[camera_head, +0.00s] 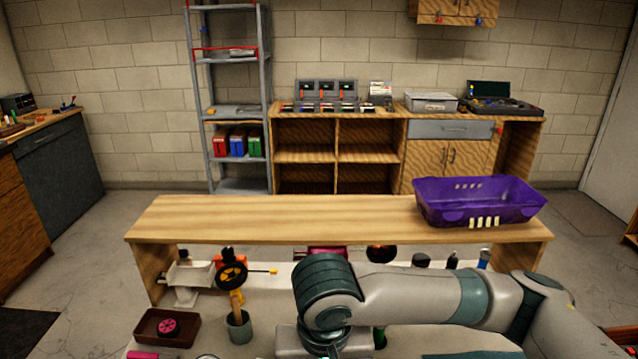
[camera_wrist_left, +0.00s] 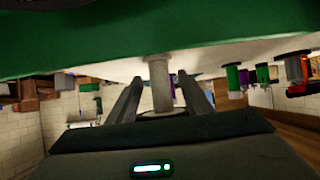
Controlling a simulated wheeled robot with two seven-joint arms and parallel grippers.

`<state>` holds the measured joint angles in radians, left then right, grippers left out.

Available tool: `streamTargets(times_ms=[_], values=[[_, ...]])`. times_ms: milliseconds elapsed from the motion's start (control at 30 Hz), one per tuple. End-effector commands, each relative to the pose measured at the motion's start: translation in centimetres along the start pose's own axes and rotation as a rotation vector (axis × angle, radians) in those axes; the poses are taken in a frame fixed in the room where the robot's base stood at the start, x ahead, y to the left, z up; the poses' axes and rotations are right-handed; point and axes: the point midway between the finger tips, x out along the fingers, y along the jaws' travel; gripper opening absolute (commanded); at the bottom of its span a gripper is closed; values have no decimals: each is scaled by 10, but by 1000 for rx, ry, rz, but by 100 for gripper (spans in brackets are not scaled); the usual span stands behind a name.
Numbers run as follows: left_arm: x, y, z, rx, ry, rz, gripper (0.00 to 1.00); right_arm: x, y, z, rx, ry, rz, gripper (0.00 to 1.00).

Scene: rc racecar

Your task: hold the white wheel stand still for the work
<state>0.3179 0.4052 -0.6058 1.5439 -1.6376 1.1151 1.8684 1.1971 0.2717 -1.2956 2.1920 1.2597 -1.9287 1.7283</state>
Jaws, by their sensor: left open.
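In the left wrist view, my left gripper (camera_wrist_left: 161,88) is open, one finger on each side of a pale upright post (camera_wrist_left: 160,84). The post looks like part of the white wheel stand, but its full shape is not visible. A dark round part shows at one end of it. I cannot tell whether either finger touches the post. In the head view, the arm from the right bends down at the bottom centre; its hand (camera_head: 305,341) is cut by the frame edge and its fingers are hidden. My left gripper does not show there.
A wooden shelf (camera_head: 280,217) spans the table's back, carrying a purple basket (camera_head: 480,205) at right. A brown tray (camera_head: 150,327) with a pink wheel and a grey cup (camera_head: 238,328) holding a tool stand at left. A green surface (camera_wrist_left: 90,35) fills the wrist view's top.

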Motion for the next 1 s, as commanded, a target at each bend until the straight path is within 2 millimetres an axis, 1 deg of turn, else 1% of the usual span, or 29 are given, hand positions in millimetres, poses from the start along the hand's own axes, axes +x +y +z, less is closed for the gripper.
streamTargets(times_ms=[400,533,733,1000], values=[[-71,0,1,1,-5,-1,46,0,0,0,0,0,0,0],[-89,-1,1,1,-4,-2,46,0,0,0,0,0,0,0],[-102,0,1,0,-2,-1,46,0,0,0,0,0,0,0],[-104,0,0,0,-1,0,46,0,0,0,0,0,0,0]])
